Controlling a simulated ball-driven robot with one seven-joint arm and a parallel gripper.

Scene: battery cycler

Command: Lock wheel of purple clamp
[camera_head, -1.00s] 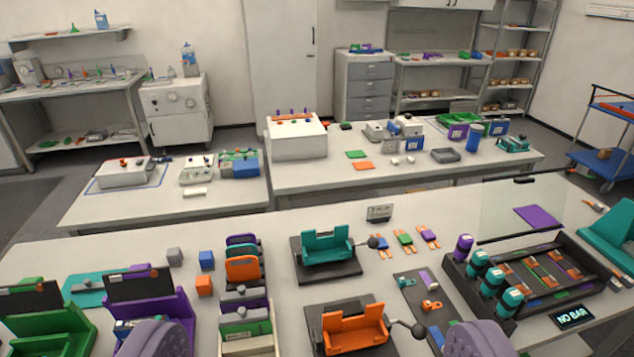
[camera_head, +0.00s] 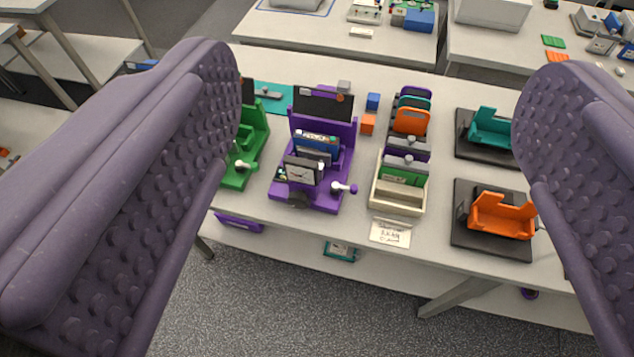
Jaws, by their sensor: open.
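The purple clamp (camera_head: 343,160) stands on the table, slightly left of the picture's middle. A dark upright panel is at its back, and a blue block and a small grey device with a dial-like face sit in it. A small dark round part (camera_head: 298,199), perhaps the wheel, is at its front foot.
A green clamp (camera_head: 250,148) stands close left, partly hidden by the left finger. A cream rack (camera_head: 398,205) of coloured plates stands right. Teal (camera_head: 488,126) and orange (camera_head: 503,212) holders are further right.

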